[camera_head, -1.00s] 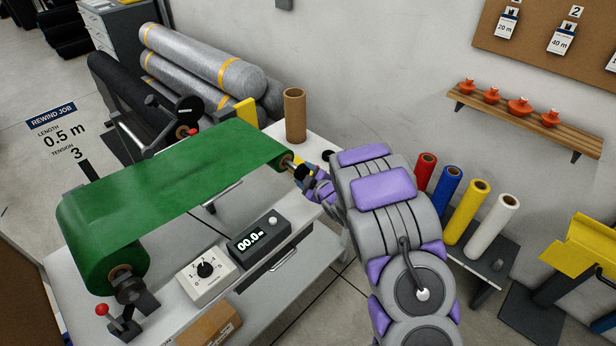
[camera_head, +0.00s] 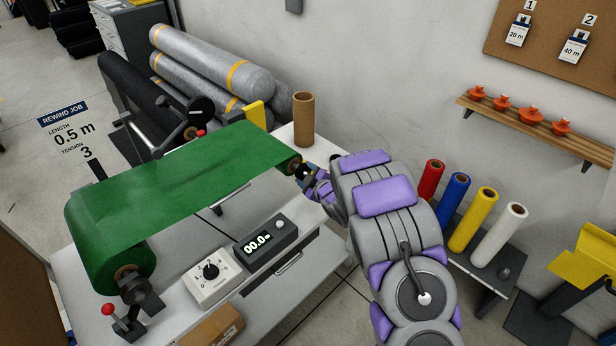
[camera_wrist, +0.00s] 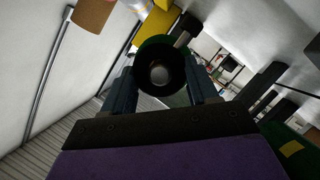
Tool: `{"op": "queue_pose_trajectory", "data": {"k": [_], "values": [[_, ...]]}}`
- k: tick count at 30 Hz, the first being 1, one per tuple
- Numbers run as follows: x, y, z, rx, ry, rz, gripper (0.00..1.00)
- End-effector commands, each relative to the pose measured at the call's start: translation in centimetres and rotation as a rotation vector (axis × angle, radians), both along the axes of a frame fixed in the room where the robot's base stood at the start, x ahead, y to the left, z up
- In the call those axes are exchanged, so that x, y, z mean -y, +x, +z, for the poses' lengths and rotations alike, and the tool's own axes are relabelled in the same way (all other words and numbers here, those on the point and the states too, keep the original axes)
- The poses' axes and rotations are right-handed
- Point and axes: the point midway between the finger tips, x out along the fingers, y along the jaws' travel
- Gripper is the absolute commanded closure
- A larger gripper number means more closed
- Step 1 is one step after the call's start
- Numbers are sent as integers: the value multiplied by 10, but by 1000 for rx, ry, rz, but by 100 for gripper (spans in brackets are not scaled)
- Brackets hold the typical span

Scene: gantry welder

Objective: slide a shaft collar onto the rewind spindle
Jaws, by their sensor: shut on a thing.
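My gripper (camera_head: 306,174) is at the right end of the far green roll (camera_head: 282,155), by its brown core (camera_head: 294,165). In the wrist view its two fingers (camera_wrist: 162,75) are shut on a dark ring, the shaft collar (camera_wrist: 160,91), one finger on each side. The collar's hole faces the wrist camera, with a pale grey round shape inside; I cannot tell if this is the spindle end. Green of the roll shows behind the collar. The spindle is mostly hidden, and I cannot tell whether the collar is around it.
Green sheet (camera_head: 180,185) stretches to the near roll (camera_head: 110,255). A counter (camera_head: 266,244) and a dial box (camera_head: 210,278) sit on the white bench. A cardboard tube (camera_head: 303,120) stands behind my gripper. Coloured rolls (camera_head: 457,200) stand on a low stand at right.

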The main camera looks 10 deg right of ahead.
Motion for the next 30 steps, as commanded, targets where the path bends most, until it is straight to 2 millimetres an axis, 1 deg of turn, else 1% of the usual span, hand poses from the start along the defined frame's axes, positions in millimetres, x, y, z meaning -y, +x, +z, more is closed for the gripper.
{"op": "queue_pose_trajectory", "data": {"k": [30], "values": [[-17, 22, 1, 2, 1, 1, 77]]}}
